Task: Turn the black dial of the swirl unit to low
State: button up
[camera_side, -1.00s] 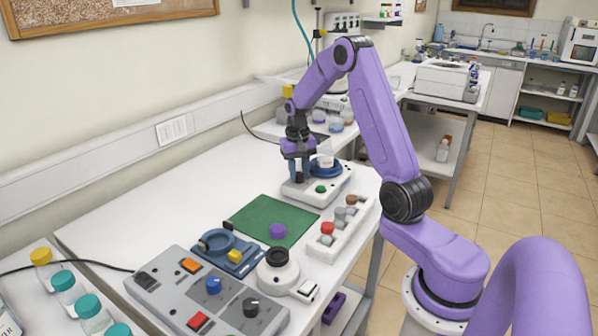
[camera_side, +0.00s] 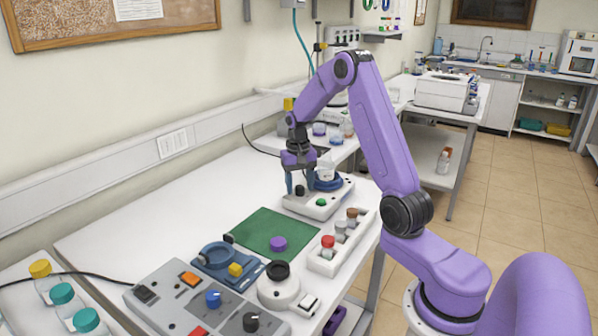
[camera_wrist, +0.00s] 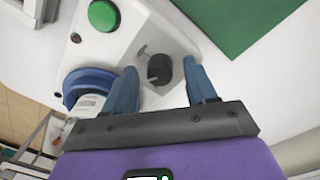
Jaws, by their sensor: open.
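The swirl unit (camera_side: 320,207) is a white box at the far end of the bench, with a green button, a blue ring holder and a black dial (camera_side: 300,190). In the wrist view the dial (camera_wrist: 159,69) sits on a grey plate, with a small pale pointer mark beside it. My gripper (camera_side: 300,183) is over the unit, pointing down, jaws open. In the wrist view its blue fingers (camera_wrist: 161,84) stand on either side of the dial, with a visible gap on each side. Whether the fingertips reach down to dial height is unclear.
The green button (camera_wrist: 103,15) and blue ring holder (camera_wrist: 88,86), with a clear vessel in it, are close to my fingers. A green mat (camera_side: 258,228) with a purple cap and a white rack (camera_side: 325,262) of capped vials lie nearer. A grey control panel (camera_side: 165,312) is in front.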

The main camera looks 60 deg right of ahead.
aim_at(297, 187)
notch_tip(297, 187, up, 17)
jog(key=shift+w+a+r, duration=0.15)
jog(key=shift+w+a, duration=0.05)
dwell(0.3)
dwell(0.4)
jog(key=s+a+f+n, duration=0.1)
jog(key=s+a+n, duration=0.35)
jog(key=a, duration=0.65)
jog(key=s+a+f+n, duration=0.25)
jog(key=a+n, duration=0.25)
jog(key=a, duration=0.6)
jog(key=s+a+f+n, duration=0.2)
jog(key=s+n, duration=0.1)
jog(key=s, duration=0.5)
jog(key=s+a+f+n, duration=0.1)
jog(key=s+n, duration=0.3)
jog(key=s, duration=0.4)
jog(key=s+a+f+n, duration=0.2)
jog(key=s+n, duration=0.2)
jog(key=s, duration=0.4)
jog(key=shift+a+f+y, duration=0.3)
jog(key=shift+a+f, duration=0.05)
jog(key=shift+a, duration=0.05)
jog(key=shift+w, duration=0.1)
